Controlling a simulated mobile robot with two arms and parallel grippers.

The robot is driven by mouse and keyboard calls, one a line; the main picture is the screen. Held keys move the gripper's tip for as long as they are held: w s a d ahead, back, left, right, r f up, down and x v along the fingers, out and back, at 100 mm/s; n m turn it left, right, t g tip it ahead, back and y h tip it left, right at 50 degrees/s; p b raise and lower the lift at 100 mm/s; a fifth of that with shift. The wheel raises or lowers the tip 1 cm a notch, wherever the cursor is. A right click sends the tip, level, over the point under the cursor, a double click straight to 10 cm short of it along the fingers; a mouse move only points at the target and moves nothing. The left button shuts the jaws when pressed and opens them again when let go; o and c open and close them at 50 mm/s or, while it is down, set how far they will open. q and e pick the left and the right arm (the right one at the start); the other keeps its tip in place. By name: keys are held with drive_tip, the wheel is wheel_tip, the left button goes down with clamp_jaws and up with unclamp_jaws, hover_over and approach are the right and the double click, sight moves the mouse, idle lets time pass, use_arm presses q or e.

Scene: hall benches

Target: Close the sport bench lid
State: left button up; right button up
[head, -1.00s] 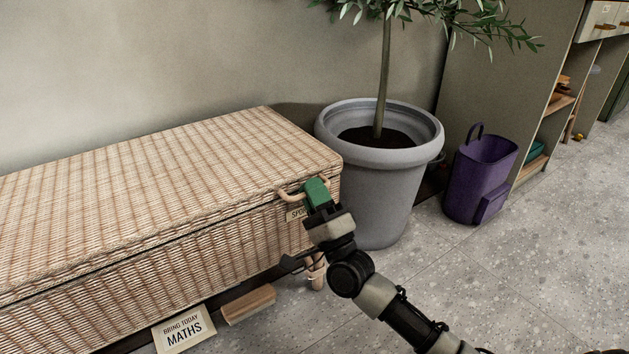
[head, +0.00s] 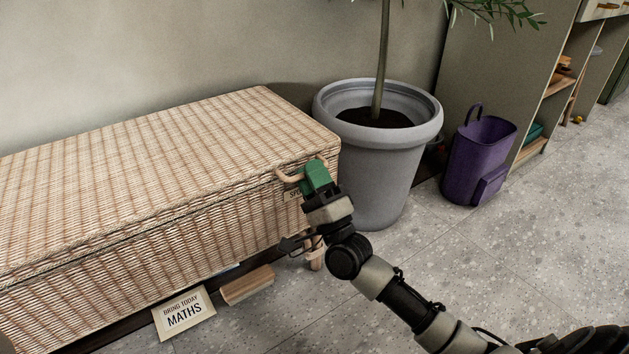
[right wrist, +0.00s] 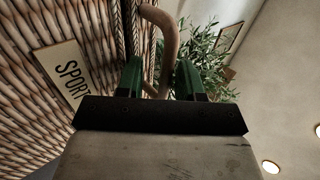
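The sport bench is a woven wicker chest (head: 150,265) against the wall. Its wicker lid (head: 170,150) lies down over the body, with only a thin dark seam along the front. A curved wooden handle (head: 287,176) sticks out near the lid's front right corner. A SPORT label (right wrist: 62,75) shows beside it in the right wrist view. My right gripper (head: 316,172) is at the handle. In the right wrist view its green fingers (right wrist: 158,70) stand apart on either side of the handle (right wrist: 165,40), with a gap visible. My left gripper is out of view.
A grey pot (head: 375,170) with a small tree stands close by the bench's right end. A purple bin (head: 478,165) and shelves (head: 555,95) are farther right. A BRING TODAY MATHS sign (head: 184,313) and a wooden block (head: 247,285) lie by the bench's front. Floor at right is clear.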

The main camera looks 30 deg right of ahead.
drive_tip(key=p+v, duration=0.4)
drive_tip(key=v, duration=0.6)
drive_tip(key=shift+s+f, duration=0.25)
drive_tip(key=shift+s, duration=0.05)
